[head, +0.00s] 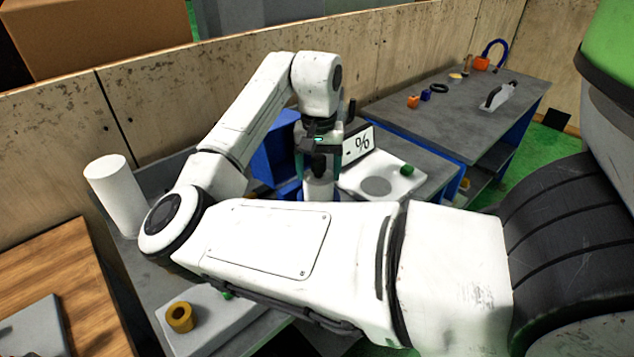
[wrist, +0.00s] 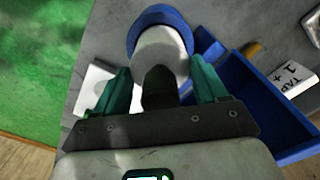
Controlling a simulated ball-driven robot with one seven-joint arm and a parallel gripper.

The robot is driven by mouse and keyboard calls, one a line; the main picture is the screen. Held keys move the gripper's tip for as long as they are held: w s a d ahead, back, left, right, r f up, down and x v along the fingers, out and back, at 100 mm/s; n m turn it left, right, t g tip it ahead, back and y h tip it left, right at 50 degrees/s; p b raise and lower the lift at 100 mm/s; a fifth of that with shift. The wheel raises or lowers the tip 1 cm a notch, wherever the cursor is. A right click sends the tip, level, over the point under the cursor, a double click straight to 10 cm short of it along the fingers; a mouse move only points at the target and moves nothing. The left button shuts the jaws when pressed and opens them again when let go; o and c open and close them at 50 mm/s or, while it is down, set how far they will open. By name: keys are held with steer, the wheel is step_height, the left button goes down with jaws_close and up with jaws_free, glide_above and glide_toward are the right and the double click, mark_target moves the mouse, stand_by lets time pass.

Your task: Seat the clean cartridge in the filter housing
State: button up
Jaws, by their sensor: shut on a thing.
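My gripper (head: 320,160) points down over the work surface, its green fingers on both sides of a pale cylinder. In the wrist view my gripper (wrist: 163,82) is shut on this cylinder, which looks like the clean cartridge (wrist: 160,50). A blue round rim, which looks like the filter housing (wrist: 158,14), curves around the cartridge's far end. I cannot tell whether the cartridge is inside it or just above it. In the head view the cartridge (head: 318,188) shows below the fingers, and my own arm hides its lower part and most of the housing.
A blue bin (wrist: 262,105) stands close to the right of my gripper in the wrist view. A white plate with a grey disc (head: 376,187) and a sign (head: 358,143) stand right of it. A white cylinder (head: 116,195) stands left. A bench (head: 450,105) holds small parts.

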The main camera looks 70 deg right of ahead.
mark_target(318, 179)
steer(key=shift+f+b, duration=1)
steer(key=shift+f, duration=0.65)
steer(key=o, duration=1.7)
steer(key=shift+c, duration=0.2)
step_height(318, 179, up, 12)
steer(key=shift+r, duration=0.2)
